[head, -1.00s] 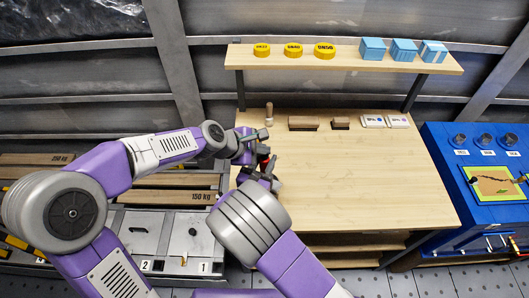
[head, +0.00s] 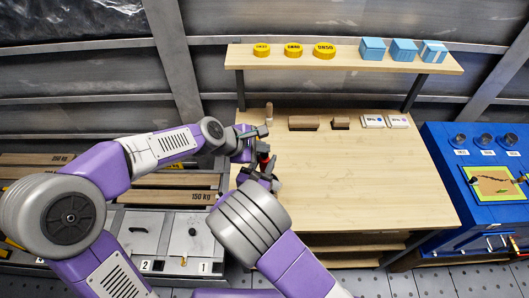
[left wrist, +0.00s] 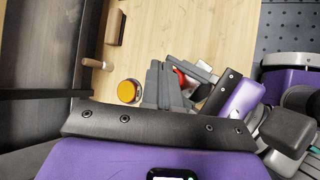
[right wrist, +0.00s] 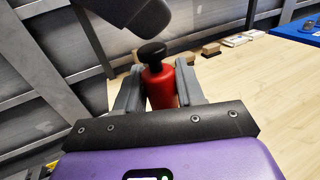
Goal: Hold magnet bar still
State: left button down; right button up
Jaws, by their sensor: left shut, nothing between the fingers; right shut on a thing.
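A red cylinder with a black knob on top (right wrist: 160,85) stands upright between the fingers of my right gripper (right wrist: 158,92), which is shut on it. I cannot tell whether this is the magnet bar. In the head view my right gripper (head: 263,173) is over the table's left part, with a little red showing above it. My left gripper (head: 262,131) is just beyond it, shut and empty. In the left wrist view its closed fingers (left wrist: 163,78) are close to the red piece (left wrist: 180,77), partly hidden by them; I cannot tell whether they touch.
The wooden table (head: 350,180) is mostly clear. A wooden-handled tool (head: 269,114), brown blocks (head: 303,123) and white packs (head: 398,121) line its back. A shelf (head: 345,58) above holds yellow discs and blue boxes. A blue cabinet (head: 455,150) stands right. An orange-topped round thing (left wrist: 128,91) is near my left fingers.

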aim_at(262, 155)
pick_arm(q)
jog(key=shift+r, duration=0.4)
jog(key=shift+r, duration=2.5)
pick_arm(e)
jog(key=o, duration=1.3)
jog(key=shift+c, duration=0.2)
